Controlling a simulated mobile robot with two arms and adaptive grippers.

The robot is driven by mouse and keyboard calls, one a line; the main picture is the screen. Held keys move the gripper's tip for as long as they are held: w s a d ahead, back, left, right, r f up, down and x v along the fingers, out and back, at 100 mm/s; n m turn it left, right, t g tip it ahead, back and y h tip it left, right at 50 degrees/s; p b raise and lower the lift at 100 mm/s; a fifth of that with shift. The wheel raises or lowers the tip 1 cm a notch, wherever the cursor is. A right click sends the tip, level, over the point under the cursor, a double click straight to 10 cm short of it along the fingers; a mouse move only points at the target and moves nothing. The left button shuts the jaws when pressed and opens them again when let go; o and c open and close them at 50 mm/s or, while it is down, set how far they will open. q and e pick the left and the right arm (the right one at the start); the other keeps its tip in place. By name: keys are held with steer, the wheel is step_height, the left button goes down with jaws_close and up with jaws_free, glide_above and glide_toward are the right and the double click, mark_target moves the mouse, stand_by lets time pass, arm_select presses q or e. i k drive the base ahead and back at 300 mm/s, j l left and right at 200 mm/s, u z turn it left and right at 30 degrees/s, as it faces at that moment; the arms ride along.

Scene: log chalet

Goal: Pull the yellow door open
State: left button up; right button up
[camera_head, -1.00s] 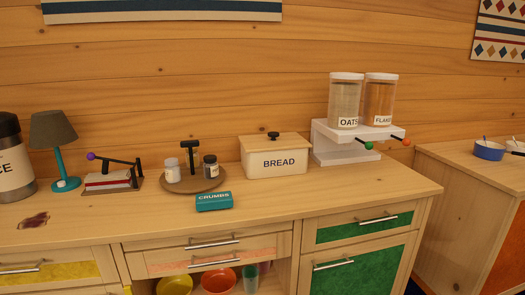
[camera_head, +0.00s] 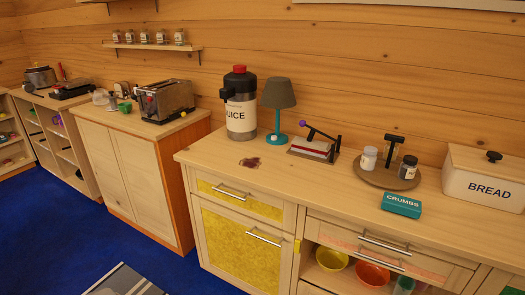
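The yellow door (camera_head: 238,246) is the lower front at the left end of the wooden cabinet. It is closed, with a slanted metal bar handle (camera_head: 266,238) near its upper right. A yellow drawer (camera_head: 239,202) with its own bar handle (camera_head: 231,191) is shut just above it. The door's bottom is cut off by the picture's lower edge. Neither of my grippers is in view.
Blue carpet (camera_head: 152,258) lies in front of the cabinet, with a grey mat (camera_head: 124,281) at the bottom. Another wooden cabinet (camera_head: 125,170) with a toaster stands to the left. The counter holds a juice dispenser (camera_head: 240,115), a lamp (camera_head: 278,96) and a bread box (camera_head: 484,182).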

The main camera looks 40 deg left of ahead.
mark_target(257, 256)
steer(key=u, duration=1.6)
